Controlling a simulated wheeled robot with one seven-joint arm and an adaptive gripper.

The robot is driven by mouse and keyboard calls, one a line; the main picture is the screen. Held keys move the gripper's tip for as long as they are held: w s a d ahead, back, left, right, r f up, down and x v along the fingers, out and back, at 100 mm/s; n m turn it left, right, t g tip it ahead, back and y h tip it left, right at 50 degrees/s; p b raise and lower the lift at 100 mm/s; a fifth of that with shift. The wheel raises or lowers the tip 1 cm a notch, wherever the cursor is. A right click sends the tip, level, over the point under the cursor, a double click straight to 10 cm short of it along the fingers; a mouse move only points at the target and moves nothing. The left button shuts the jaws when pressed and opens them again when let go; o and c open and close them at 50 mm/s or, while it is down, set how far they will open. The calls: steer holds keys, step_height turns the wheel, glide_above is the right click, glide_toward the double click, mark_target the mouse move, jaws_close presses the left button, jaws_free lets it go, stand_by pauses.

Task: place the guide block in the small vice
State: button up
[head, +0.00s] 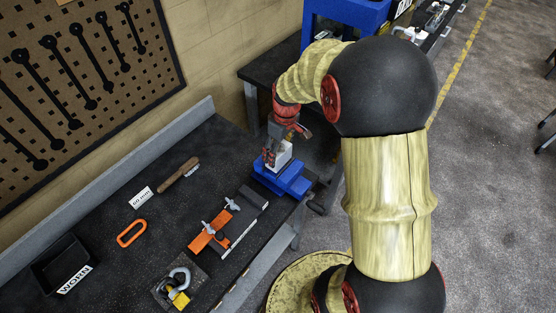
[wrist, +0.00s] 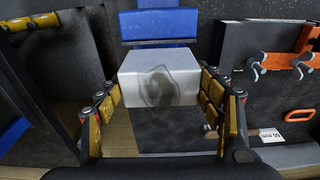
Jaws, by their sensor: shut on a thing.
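The guide block (head: 281,156) is a light grey block with a darker smudge on one face; the block also shows in the wrist view (wrist: 150,78). My gripper (head: 272,157) is shut on it from above, with a finger on each side in the wrist view (wrist: 160,98). The small vice (head: 287,180) is blue and stands at the bench's right edge. The block is upright at the top of the vice, close to a blue jaw (wrist: 158,24). I cannot tell whether it rests on the vice bed, since the fingers and block hide the contact.
An orange fixture with clamps (head: 209,238) and a dark bar (head: 253,197) stand near the vice. A brush (head: 178,175), an orange handle (head: 131,233), a black tray (head: 61,266) and a small sign (head: 142,198) lie on the bench. Bare bench lies between them.

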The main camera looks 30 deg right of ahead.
mark_target(280, 150)
steer(key=shift+f+b, duration=0.3)
steer(key=shift+f, duration=2.2)
steer(key=shift+f, duration=0.2)
steer(key=o, duration=2)
steer(key=shift+o, duration=0.5)
steer(key=r, duration=0.4)
steer(key=s+r+p, duration=0.1)
steer(key=r, duration=0.7)
steer(key=shift+s+d+r, duration=0.1)
steer(key=shift+s+d, duration=0.1)
steer(key=shift+s, duration=0.05)
steer(key=s+a+r+m+t, duration=0.4)
steer(key=s+a+r, duration=1)
steer(key=s+r, duration=0.2)
steer(key=s, duration=0.2)
steer(key=shift+s+a, duration=0.3)
